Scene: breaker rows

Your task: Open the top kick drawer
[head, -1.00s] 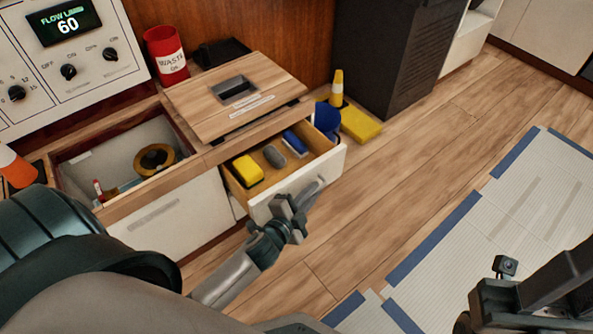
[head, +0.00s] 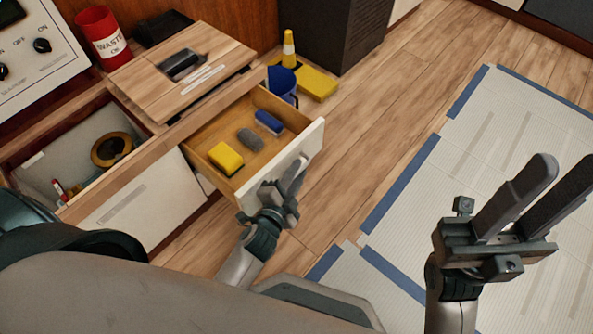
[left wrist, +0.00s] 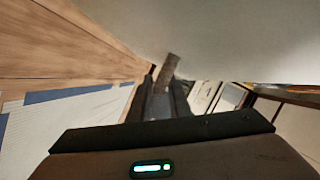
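The kick drawer (head: 278,172) stands pulled out from the low cabinet, its white front facing the lower right. It holds a yellow sponge (head: 226,157), a grey stone-like piece (head: 250,138) and a blue brush (head: 268,122). My left gripper (head: 291,186) is at the outer face of the drawer front and appears closed on its handle, which the fingers mostly hide. In the left wrist view, a grey-brown bar (left wrist: 168,70), apparently the handle, shows at the dark fingertips beside the pale front. My right gripper (head: 566,172) is open and empty above the floor at right.
A wooden lid (head: 150,80) with a recessed pull lies over the cabinet top. An open bin (head: 80,150) with a tape roll is at left. A red waste can (head: 103,38) stands behind. A yellow-and-white cone (head: 288,48) and blue bucket are beyond the drawer.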

